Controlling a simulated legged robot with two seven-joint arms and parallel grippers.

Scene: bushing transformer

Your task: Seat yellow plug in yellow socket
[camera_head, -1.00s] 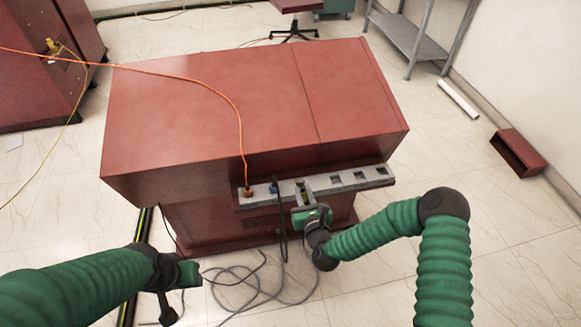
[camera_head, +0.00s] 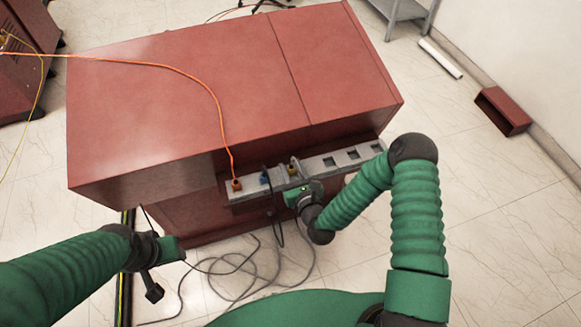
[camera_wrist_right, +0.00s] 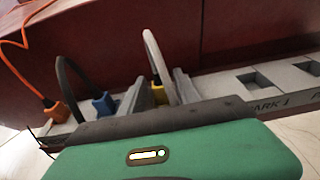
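The yellow plug (camera_head: 292,170) stands at the third socket from the left in the grey socket strip (camera_head: 325,166). In the right wrist view the yellow plug (camera_wrist_right: 158,91) shows between my right gripper's two grey fingers, with a pale cable arching up from it. I cannot see its base, so its depth in the socket is unclear. The fingers of my right gripper (camera_wrist_right: 160,94) are spread, with a visible gap beside the plug. In the head view my right gripper (camera_head: 292,184) is at the strip's front. My left gripper (camera_head: 163,270) is open and empty, low at the left.
An orange plug (camera_head: 236,185) and a blue plug (camera_head: 265,178) sit in the strip left of the yellow plug. Empty square sockets (camera_head: 352,152) lie to the right. The red cabinet (camera_head: 230,80) rises behind. Loose grey cables (camera_head: 245,275) lie on the floor.

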